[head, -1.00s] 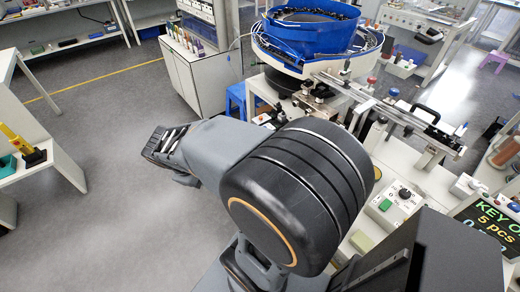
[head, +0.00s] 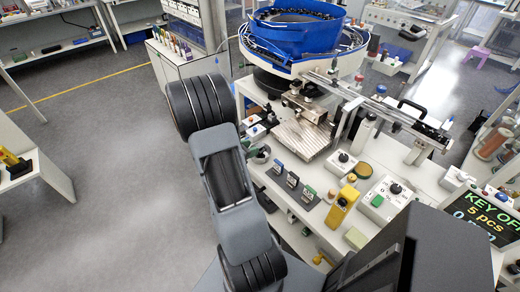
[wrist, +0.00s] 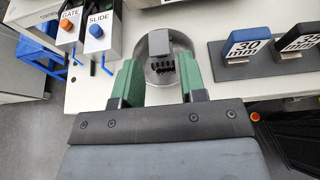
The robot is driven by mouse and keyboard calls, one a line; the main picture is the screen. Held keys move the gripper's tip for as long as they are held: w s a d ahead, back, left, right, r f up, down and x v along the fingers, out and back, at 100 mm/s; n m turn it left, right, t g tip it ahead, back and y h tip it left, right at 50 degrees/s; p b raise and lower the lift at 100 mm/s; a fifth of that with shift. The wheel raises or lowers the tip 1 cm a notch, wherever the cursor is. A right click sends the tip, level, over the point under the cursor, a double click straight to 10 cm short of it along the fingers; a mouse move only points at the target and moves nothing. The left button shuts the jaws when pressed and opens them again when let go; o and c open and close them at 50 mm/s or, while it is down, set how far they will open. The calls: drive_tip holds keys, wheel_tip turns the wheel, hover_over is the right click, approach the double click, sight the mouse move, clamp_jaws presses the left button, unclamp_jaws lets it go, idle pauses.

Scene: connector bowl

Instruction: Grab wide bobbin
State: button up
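My gripper (wrist: 165,83) is open in the wrist view, its two green fingers apart over the white bench edge. Just beyond the fingertips is a round metal dish (wrist: 157,82) with a dark grey toothed block (wrist: 172,57) in it. Nothing is clearly held. In the head view the gripper is hidden behind my arm. No thing can be surely told as the wide bobbin. Reddish-brown reel-like cylinders (head: 497,113) stand at the right edge of the head view, partly cut off.
In the wrist view, a blue 30 mm tag (wrist: 249,45) and a dark 35 mm tag (wrist: 302,37) stand right of the dish. GATE (wrist: 67,26) and SLIDE (wrist: 96,30) levers are left. The blue bowl feeder (head: 295,38) is behind. Floor (head: 100,140) at left is clear.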

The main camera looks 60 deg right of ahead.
sight(262, 144)
drive_tip(key=shift+p+x, duration=0.4)
drive_tip(key=shift+x, duration=3.15)
drive_tip(key=shift+f, duration=0.15)
drive_tip(key=shift+a, duration=0.1)
drive_tip(key=c, duration=0.6)
drive_tip(key=shift+o, duration=0.2)
